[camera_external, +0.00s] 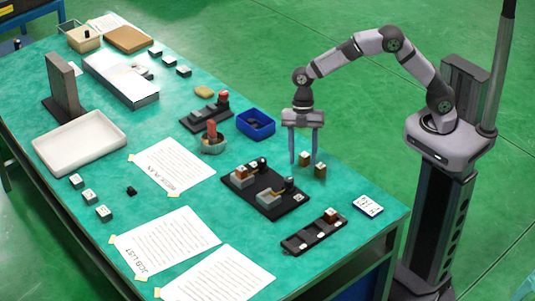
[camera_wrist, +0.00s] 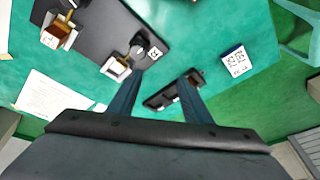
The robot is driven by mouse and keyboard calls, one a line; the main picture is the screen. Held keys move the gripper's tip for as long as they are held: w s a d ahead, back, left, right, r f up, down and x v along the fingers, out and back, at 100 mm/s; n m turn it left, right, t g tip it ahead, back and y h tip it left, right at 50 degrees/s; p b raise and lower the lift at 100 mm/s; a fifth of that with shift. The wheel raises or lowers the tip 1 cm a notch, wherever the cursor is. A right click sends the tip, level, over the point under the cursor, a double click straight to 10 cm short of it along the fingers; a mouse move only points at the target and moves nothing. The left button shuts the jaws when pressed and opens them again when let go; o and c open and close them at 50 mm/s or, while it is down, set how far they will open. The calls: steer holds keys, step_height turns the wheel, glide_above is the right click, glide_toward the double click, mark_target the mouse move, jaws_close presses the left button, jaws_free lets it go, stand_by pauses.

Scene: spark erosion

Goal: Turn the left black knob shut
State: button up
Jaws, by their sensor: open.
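A black board (camera_external: 272,208) on the green table carries two small grey clamps, each with a black knob. In the outside view the left black knob (camera_external: 262,163) is on the farther clamp (camera_external: 242,180), which has a brown block on it. The other black knob (camera_external: 289,183) is by the nearer clamp (camera_external: 268,198). The wrist view shows the board (camera_wrist: 100,35) at the upper left, with part of the left clamp (camera_wrist: 56,35) near the edge. My gripper (camera_external: 303,161) is open and empty, pointing down above the table, to the right of the board and apart from both knobs.
A black rail with blocks (camera_external: 300,241) and a white card (camera_external: 368,205) lie toward the near edge. A blue bin (camera_external: 257,133) and a pot (camera_external: 212,146) stand behind. Paper sheets (camera_external: 166,240) lie to the left.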

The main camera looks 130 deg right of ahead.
steer(key=n, duration=0.1)
glide_toward(289, 179)
steer(key=f, duration=0.1)
steer(key=shift+t, duration=0.4)
steer(key=shift+s+p+x, duration=0.15)
steer(key=shift+p+x, duration=0.35)
steer(key=shift+x, duration=1.3)
steer(key=shift+s+p+x, duration=0.1)
steer(key=shift+p+x, duration=0.4)
steer(key=shift+x, duration=1.3)
steer(key=shift+f, duration=0.1)
steer(key=c, duration=1.1)
steer(key=shift+o, duration=0.2)
